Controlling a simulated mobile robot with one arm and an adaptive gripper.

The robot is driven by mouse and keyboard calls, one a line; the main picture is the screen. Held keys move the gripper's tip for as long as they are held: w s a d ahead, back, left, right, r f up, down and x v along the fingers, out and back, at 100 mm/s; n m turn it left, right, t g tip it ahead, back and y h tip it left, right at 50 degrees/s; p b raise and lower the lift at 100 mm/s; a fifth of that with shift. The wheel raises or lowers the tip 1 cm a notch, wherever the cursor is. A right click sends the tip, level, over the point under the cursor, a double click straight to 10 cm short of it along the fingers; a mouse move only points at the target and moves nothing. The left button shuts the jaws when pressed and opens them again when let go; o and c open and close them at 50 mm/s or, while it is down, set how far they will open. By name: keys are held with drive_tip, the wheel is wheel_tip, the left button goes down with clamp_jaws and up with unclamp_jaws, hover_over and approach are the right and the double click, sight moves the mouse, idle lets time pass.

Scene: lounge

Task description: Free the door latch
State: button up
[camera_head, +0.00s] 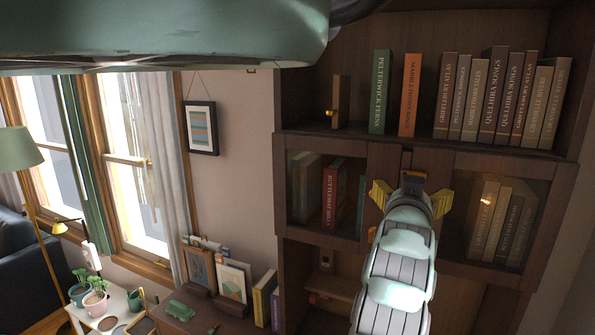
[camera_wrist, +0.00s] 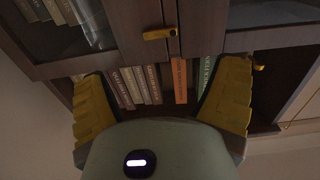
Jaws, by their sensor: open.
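The door latch (camera_wrist: 160,33) is a small brass bar. In the wrist view it lies almost level across the frames where the two glass cabinet doors meet. My gripper (camera_wrist: 164,78) is open, with its two yellow fingers spread wide and nothing between them. The latch lies beyond the fingertips in the wrist view, apart from both fingers. The left glass door (camera_head: 325,195) and the right glass door (camera_head: 498,215) look closed.
Books, including an orange book (camera_head: 410,95) and a green book (camera_head: 380,92), stand on the open shelf above the doors. More books show behind the glass. A low cabinet with frames (camera_head: 233,280) and a plant table (camera_head: 105,315) stand at left.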

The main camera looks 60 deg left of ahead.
sight(415, 173)
drive_tip(key=p+x, duration=0.4)
drive_tip(key=x, duration=0.3)
drive_tip(key=shift+w+a+r+p, duration=0.15)
drive_tip(key=shift+w+p, duration=0.2)
drive_tip(key=shift+p+x, duration=0.4)
drive_tip(key=shift+x, duration=1.15)
drive_tip(key=shift+s+a, duration=0.1)
drive_tip(key=shift+s, duration=0.05)
drive_tip(key=c, duration=1.2)
